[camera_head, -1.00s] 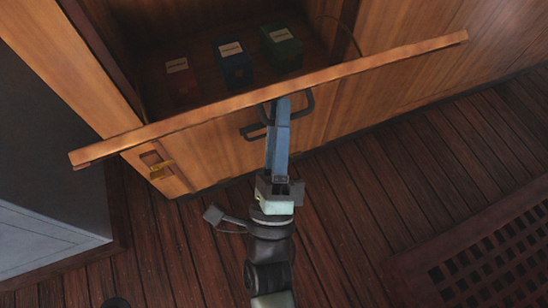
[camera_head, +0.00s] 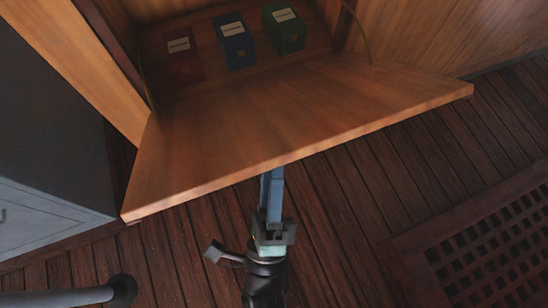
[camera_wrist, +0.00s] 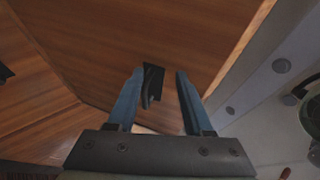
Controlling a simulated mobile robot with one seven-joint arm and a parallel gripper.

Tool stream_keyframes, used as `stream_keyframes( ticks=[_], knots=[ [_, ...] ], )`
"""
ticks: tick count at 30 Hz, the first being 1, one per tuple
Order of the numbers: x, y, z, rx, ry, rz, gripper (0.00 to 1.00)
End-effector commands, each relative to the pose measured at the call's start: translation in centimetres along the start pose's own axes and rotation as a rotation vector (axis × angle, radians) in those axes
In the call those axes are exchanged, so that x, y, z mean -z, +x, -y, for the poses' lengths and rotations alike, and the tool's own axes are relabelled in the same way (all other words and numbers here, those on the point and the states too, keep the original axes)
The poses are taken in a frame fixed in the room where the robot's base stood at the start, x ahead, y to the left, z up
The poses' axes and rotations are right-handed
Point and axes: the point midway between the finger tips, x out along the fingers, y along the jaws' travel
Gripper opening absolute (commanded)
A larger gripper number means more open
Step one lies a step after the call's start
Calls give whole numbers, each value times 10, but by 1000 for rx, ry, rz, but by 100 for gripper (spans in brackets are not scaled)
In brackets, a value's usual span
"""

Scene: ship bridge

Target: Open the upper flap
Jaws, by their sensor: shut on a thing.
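The upper flap (camera_head: 300,120) is a wooden panel tilted down and outward from the cabinet. Its inner face shows in the head view, and the compartment behind it is open. My gripper (camera_wrist: 160,74) is at the flap's outer face, with its blue fingers on either side of a black handle (camera_wrist: 152,86), shut on it. In the head view the blue fingers (camera_head: 271,190) come up from below the flap's front edge, and the flap hides their tips and the handle.
Inside the compartment stand a red box (camera_head: 184,58), a blue box (camera_head: 236,45) and a green box (camera_head: 285,30). A grey cabinet (camera_head: 45,190) is at the left. A floor grating (camera_head: 490,240) lies at the right. The plank floor (camera_head: 350,220) in front is clear.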

Motion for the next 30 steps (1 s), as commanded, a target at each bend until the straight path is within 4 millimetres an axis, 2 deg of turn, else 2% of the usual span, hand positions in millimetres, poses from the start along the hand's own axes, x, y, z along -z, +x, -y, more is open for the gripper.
stream_keyframes(
  ticks=[30],
  knots=[
    [-4,-66,-33,-1,-1,3,42]
  ],
)
